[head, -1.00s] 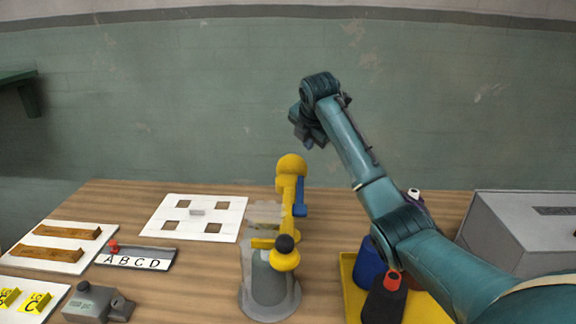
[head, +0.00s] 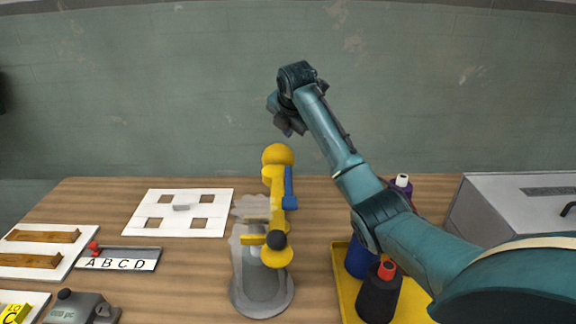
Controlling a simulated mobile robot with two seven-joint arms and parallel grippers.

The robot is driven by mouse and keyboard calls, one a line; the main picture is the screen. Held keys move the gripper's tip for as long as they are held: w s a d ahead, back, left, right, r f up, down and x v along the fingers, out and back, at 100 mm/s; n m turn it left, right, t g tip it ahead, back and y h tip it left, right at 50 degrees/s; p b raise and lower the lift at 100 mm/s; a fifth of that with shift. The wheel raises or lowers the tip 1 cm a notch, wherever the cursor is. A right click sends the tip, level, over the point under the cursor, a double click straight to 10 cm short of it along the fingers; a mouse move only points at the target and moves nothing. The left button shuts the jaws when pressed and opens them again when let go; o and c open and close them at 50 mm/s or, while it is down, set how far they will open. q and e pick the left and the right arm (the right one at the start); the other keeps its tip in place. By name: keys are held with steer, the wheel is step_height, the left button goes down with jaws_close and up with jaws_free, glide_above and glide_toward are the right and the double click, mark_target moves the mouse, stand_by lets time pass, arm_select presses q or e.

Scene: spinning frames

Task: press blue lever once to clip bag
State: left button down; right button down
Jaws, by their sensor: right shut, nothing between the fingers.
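The blue lever (head: 289,188) is on the right side of the yellow clipping device (head: 277,205), which stands upright at the middle of the table. A translucent bag (head: 244,250) is at the device's left side, above a round grey base (head: 262,296). I cannot tell whether the bag is clipped. My right gripper (head: 284,124) is shut and empty, in the air above the yellow top of the device and apart from the lever. My left gripper is out of view.
A yellow tray (head: 343,285) with several bottles stands right of the device, under my right arm. A grey box (head: 512,212) is at far right. A white board with square holes (head: 152,222) and a lettered slider (head: 120,259) lie left. Bare wood (head: 195,270) separates them from the device.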

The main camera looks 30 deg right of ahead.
steer(key=shift+s+a+f, duration=0.1)
steer(key=shift+s+f, duration=0.05)
steer(key=shift+f, duration=0.85)
steer(key=shift+s+a+f, duration=0.1)
steer(key=shift+f, duration=0.9)
steer(key=shift+s+a+f, duration=0.1)
steer(key=shift+s+f, duration=0.05)
steer(key=shift+f, duration=0.85)
steer(key=shift+f, duration=0.1)
steer(key=shift+s+f, duration=0.1)
steer(key=shift+f, duration=0.2)
steer(key=shift+f, duration=0.2)
